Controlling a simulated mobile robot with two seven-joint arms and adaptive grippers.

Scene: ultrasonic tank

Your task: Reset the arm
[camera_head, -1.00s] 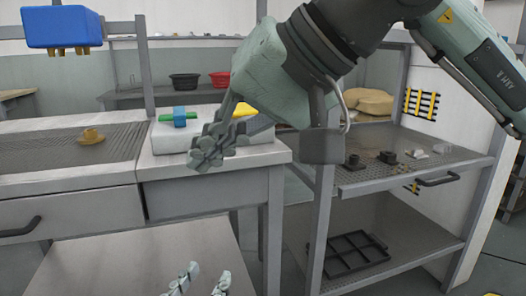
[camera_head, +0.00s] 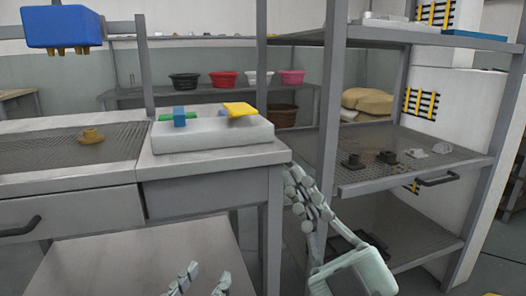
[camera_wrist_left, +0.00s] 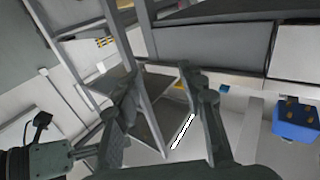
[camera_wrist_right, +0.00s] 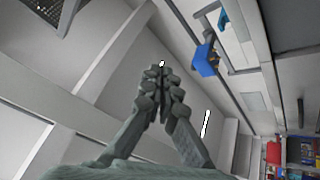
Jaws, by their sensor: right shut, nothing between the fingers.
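My left gripper (camera_head: 203,280) shows at the bottom of the head view, only its fingertips in frame, spread apart. Its two fingers also stand wide apart in the left wrist view (camera_wrist_left: 160,80), with nothing between them. My right gripper (camera_head: 300,188) is in front of the right end of the bench and the shelf's left post, fingers pointing up and left. In the right wrist view its fingers (camera_wrist_right: 160,75) meet at the tips, empty.
A grey bench (camera_head: 215,171) carries a white block (camera_head: 212,140) with blue, green and yellow pieces on it. A blue box (camera_head: 64,27) hangs at upper left. A metal shelf (camera_head: 400,174) with small parts stands at right. Bowls (camera_head: 227,80) are behind.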

